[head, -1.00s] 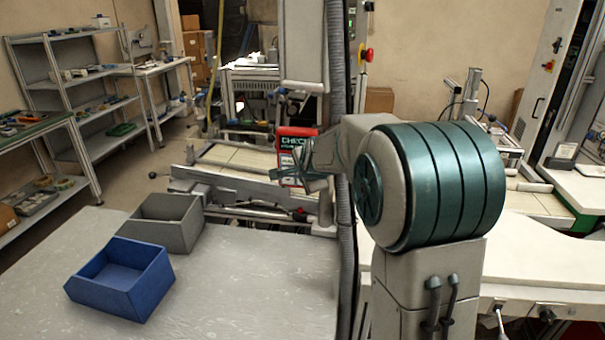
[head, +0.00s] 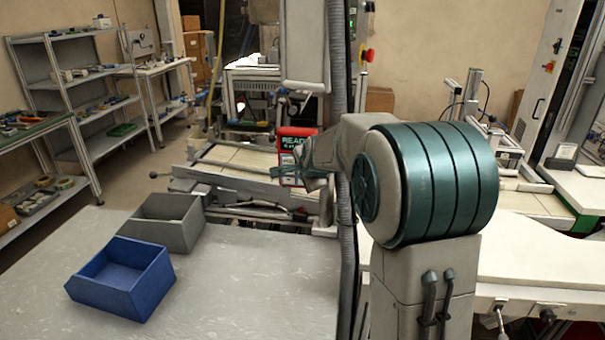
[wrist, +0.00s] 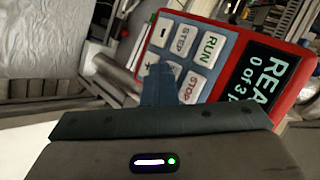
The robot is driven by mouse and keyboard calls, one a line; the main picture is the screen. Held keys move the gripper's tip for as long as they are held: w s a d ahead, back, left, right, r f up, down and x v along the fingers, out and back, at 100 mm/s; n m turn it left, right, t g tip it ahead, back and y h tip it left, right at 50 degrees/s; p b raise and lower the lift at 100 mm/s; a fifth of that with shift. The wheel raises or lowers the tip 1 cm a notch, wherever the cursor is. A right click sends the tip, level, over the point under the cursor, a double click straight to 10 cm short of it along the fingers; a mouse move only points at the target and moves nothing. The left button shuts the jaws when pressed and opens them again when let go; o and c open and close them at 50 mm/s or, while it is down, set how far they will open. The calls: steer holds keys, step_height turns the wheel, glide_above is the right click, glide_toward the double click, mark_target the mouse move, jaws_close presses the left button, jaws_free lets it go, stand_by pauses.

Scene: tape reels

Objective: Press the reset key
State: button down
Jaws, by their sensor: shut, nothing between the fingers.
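The red control box (head: 297,133) stands beyond the table in the head view, with my gripper (head: 285,173) in front of its lower part. In the wrist view the box (wrist: 226,28) is tilted, with light keys and a dark display (wrist: 262,82) reading "READY" and "0 of 3", partly cut off. I can read the RUN key (wrist: 208,48), STEP key (wrist: 183,40) and STOP key (wrist: 192,87). My gripper (wrist: 159,84) is shut and empty, its tip over the keys beside STOP. It partly hides a key there; no reset label is readable. Contact cannot be told.
A blue bin (head: 122,278) and a grey bin (head: 168,222) stand on the grey table (head: 245,290). A conveyor frame (head: 235,183) lies beyond it. A grey post with a ribbed hose (head: 341,110) rises close beside my arm. The table's front is clear.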

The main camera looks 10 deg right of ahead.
steer(key=shift+d, duration=0.15)
steer(key=shift+s+a, duration=0.2)
steer(key=shift+s, duration=0.5)
steer(key=s, duration=0.1)
steer(key=s+a, duration=0.1)
steer(key=s, duration=0.1)
steer(key=s+a+p, duration=0.1)
steer(key=shift+s, duration=0.35)
stand_by(0.3)
